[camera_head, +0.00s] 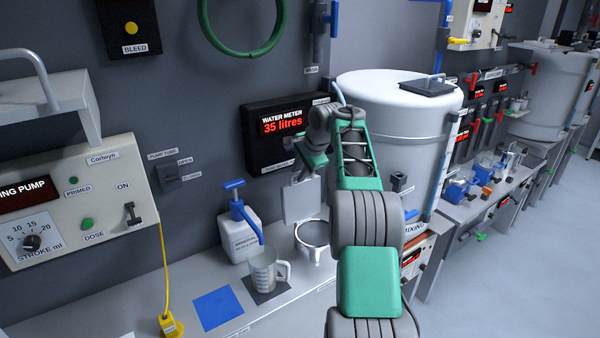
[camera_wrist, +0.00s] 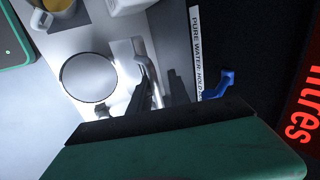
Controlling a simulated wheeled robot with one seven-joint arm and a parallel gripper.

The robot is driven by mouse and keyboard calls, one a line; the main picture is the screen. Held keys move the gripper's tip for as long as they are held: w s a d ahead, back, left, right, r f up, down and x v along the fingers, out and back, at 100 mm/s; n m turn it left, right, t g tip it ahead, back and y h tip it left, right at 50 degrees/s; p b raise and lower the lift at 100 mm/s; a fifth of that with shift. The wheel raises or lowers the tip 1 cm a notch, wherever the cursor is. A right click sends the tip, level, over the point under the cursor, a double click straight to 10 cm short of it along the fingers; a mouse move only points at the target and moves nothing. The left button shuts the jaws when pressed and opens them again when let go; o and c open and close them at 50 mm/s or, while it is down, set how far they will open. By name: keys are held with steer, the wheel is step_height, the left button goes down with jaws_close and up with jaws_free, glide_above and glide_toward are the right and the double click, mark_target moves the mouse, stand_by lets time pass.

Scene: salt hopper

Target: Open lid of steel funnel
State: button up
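The steel funnel (camera_head: 313,252) stands on the bench with its round rim facing up. In the wrist view its round mouth (camera_wrist: 88,78) shows, pale grey inside. A pale flat plate (camera_head: 301,203) with a small handle on top, which looks like the lid, stands upright behind the rim. It also shows beside the rim in the wrist view (camera_wrist: 125,58). My gripper (camera_head: 302,172) is just above the plate's top edge. Whether a finger touches the plate, I cannot tell.
A clear jug (camera_head: 265,272) and a white bottle with a blue pump (camera_head: 239,235) stand left of the funnel. The water meter (camera_head: 282,130) is on the wall close behind my gripper. A large white tank (camera_head: 400,125) stands to the right.

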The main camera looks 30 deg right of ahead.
steer(key=shift+s+f, duration=0.15)
steer(key=shift+f, duration=0.2)
steer(key=shift+s+r, duration=0.15)
steer(key=shift+r, duration=0.15)
steer(key=r, duration=0.4)
steer(key=shift+s+d+r, duration=0.15)
steer(key=shift+d, duration=0.25)
steer(key=s+r, duration=0.4)
steer(key=s, duration=0.1)
steer(key=s+a+f+n+b, duration=0.1)
steer(key=s+a+n, duration=0.35)
steer(key=a, duration=0.55)
steer(key=s+a+f+n+b, duration=0.15)
steer(key=s+a+n, duration=0.3)
steer(key=a, duration=0.55)
steer(key=s+a+f+n+b, duration=0.1)
steer(key=s+a+f+n, duration=0.2)
steer(key=s+f, duration=0.4)
steer(key=s+a+f+n+g, duration=0.1)
steer(key=s+a+f+n, duration=0.2)
steer(key=s, duration=1)
step_height(320, 180, down, 4)
steer(key=shift+s+a+f+n+h+b, duration=0.15)
steer(key=shift+a+f+n+h+b, duration=0.2)
steer(key=shift+n, duration=0.65)
